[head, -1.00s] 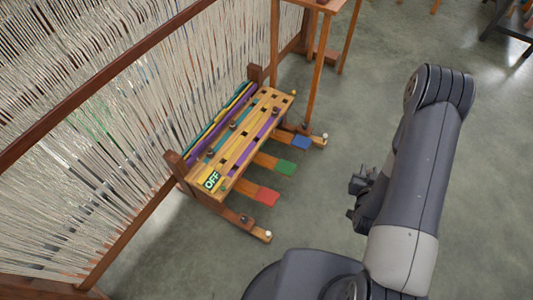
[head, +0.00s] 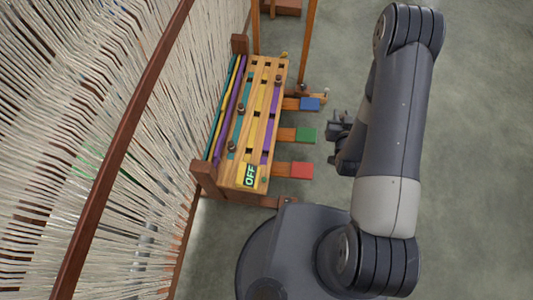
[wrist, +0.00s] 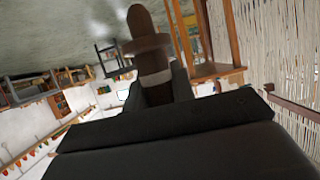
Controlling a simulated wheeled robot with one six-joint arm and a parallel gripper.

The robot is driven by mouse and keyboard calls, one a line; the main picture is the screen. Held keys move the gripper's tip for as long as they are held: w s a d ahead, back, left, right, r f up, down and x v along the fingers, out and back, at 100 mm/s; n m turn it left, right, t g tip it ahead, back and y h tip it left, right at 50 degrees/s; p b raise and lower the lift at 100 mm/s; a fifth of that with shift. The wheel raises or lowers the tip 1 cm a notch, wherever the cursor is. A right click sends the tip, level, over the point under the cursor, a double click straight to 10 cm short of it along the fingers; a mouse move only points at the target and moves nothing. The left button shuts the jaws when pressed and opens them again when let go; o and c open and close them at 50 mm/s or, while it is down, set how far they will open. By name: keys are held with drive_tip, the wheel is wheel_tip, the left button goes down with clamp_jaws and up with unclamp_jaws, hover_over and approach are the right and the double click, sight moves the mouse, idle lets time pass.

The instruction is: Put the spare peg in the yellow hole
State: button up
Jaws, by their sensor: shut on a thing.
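A brown wooden peg (wrist: 150,62) with a wide collar stands up from between the fingers of my gripper (wrist: 156,92) in the wrist view. My gripper (head: 337,130) is shut on it, to the right of the peg board and apart from it; the peg is hard to make out in the head view. The wooden board (head: 240,172) has teal, yellow and purple stripes with dark square holes. The yellow stripe (head: 251,128) runs along its middle. Several brown pegs, one near the far end (head: 278,80), stand in the board. I cannot tell which single hole is the yellow one.
Pedals tipped blue (head: 310,104), green (head: 306,135) and red (head: 301,170) stick out from the board's right side. A loom with pale threads (head: 70,90) and a dark beam fills the left. An "OFF" label (head: 250,175) is at the board's near end. Floor on the right is clear.

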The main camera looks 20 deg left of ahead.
drive_tip(key=s+a+f+n+g+y+b, duration=0.1)
drive_tip(key=a+f+n+g+y+b, duration=0.15)
drive_tip(key=a+f+b, duration=0.7)
drive_tip(key=a+f+n+g+y+b, duration=0.1)
drive_tip(key=a+f+n+y+b, duration=0.4)
drive_tip(key=a, duration=0.7)
drive_tip(key=s+a+f+n+g+y+b, duration=0.1)
drive_tip(key=a+f+n+g+y+b, duration=0.1)
drive_tip(key=a+f+b, duration=0.8)
drive_tip(key=f, duration=0.2)
drive_tip(key=a+f+b, duration=0.1)
drive_tip(key=f, duration=0.2)
drive_tip(key=f+b, duration=0.1)
drive_tip(key=f, duration=0.2)
drive_tip(key=shift+a+f, duration=0.25)
drive_tip(key=shift+a, duration=0.1)
drive_tip(key=shift+f+b, duration=0.4)
drive_tip(key=shift+b, duration=0.2)
drive_tip(key=shift+f, duration=0.15)
drive_tip(key=shift+b, duration=0.3)
drive_tip(key=o, duration=1)
drive_tip(key=shift+s+d+f, duration=0.1)
drive_tip(key=shift+f, duration=0.05)
drive_tip(key=shift+c, duration=0.2)
